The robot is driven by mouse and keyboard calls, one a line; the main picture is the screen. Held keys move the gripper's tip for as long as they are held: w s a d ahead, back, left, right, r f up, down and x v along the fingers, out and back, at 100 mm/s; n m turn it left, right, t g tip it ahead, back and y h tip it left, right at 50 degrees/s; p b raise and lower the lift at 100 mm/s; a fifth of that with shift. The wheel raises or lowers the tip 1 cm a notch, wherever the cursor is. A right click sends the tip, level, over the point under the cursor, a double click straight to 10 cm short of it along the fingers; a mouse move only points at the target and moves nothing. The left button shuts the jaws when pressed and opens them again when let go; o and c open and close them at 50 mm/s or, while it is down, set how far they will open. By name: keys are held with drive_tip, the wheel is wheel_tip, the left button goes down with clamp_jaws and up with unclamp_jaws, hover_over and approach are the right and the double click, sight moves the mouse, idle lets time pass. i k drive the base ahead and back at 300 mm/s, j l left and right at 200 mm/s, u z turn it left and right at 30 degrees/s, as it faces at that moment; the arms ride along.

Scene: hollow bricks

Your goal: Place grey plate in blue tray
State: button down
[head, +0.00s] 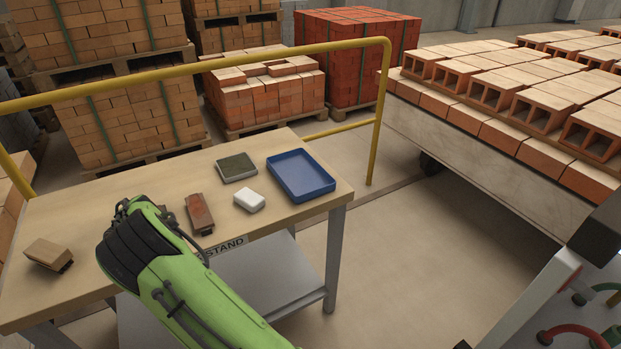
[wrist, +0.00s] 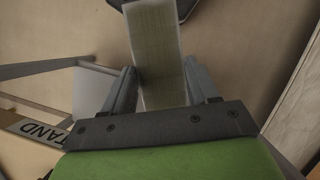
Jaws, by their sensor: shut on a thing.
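My gripper (wrist: 163,78) is shut on a flat, pale grey-green piece with faint grid lines, which I take for the grey plate (wrist: 160,45). It sticks out past the fingertips, and open floor shows behind it in the wrist view. In the head view my green arm covers the near part of the table, and the fingers and the held plate are hidden. The blue tray (head: 328,185) lies flat at the table's right end and looks empty. It is apart from my arm, to its right.
On the table (head: 90,212) are a dark square pad with a pale rim (head: 236,167), a white block (head: 249,201), a reddish-brown block (head: 199,214) and a tan block (head: 48,254). A yellow rail (head: 220,63) runs behind. A brick-laden wagon (head: 480,150) stands right.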

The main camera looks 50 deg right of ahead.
sight(304, 181)
drive_tip(key=j+z, duration=0.15)
drive_tip(key=z, duration=0.25)
drive_tip(key=k+j+z, duration=0.1)
drive_tip(key=z, duration=0.35)
drive_tip(key=k+l, duration=0.05)
